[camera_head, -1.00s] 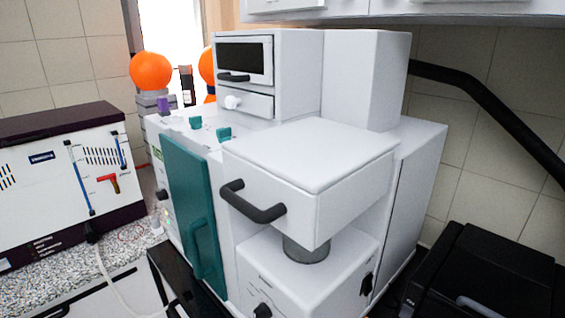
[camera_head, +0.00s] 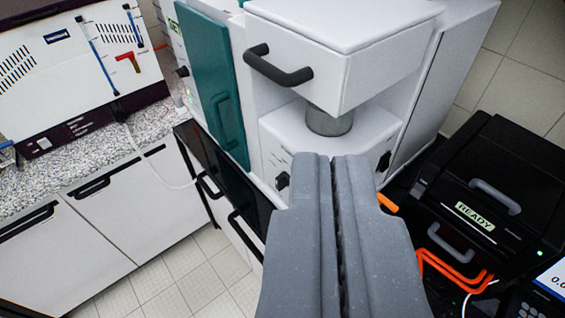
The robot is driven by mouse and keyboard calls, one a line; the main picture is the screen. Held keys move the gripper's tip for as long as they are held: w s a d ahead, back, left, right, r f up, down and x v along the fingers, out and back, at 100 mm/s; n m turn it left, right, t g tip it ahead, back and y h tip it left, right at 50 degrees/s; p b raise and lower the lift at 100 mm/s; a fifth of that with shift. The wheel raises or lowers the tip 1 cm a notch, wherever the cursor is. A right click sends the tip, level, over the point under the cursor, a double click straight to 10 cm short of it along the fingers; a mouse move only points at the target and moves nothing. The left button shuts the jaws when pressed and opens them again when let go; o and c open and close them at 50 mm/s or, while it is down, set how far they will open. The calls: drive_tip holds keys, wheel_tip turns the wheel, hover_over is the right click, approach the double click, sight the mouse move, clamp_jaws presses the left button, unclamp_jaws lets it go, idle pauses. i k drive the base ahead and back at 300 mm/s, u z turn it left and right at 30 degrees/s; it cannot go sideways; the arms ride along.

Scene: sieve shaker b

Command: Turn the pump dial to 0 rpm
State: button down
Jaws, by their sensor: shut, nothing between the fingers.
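My gripper (camera_head: 339,160) is shut and empty, its grey fingers pointing away from me in the lower middle. The white machine (camera_head: 335,45) stands beyond the fingertips. A small black knob (camera_head: 282,181) is on the lower white unit's front, just left of the fingertips. Another black knob (camera_head: 384,160) is on that unit's right side, to the right of the fingertips. A third dark knob (camera_head: 182,71) sits left of the teal door. I cannot tell which of these is the pump dial, and no rpm marking is readable.
A black box with a READY label (camera_head: 475,217) and orange tubing (camera_head: 450,275) lie to the right. A black handle (camera_head: 277,66) juts from the upper white drawer. The teal door (camera_head: 215,90) is at left of it. The tiled floor (camera_head: 190,278) is clear.

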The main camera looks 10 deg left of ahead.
sight(281, 180)
drive_tip(key=u, duration=0.45)
drive_tip(key=k, duration=1.15)
drive_tip(key=u, duration=0.8)
drive_tip(key=i, duration=1.5)
drive_tip(key=z, duration=0.75)
drive_tip(key=i, duration=0.25)
drive_tip(key=z, duration=0.3)
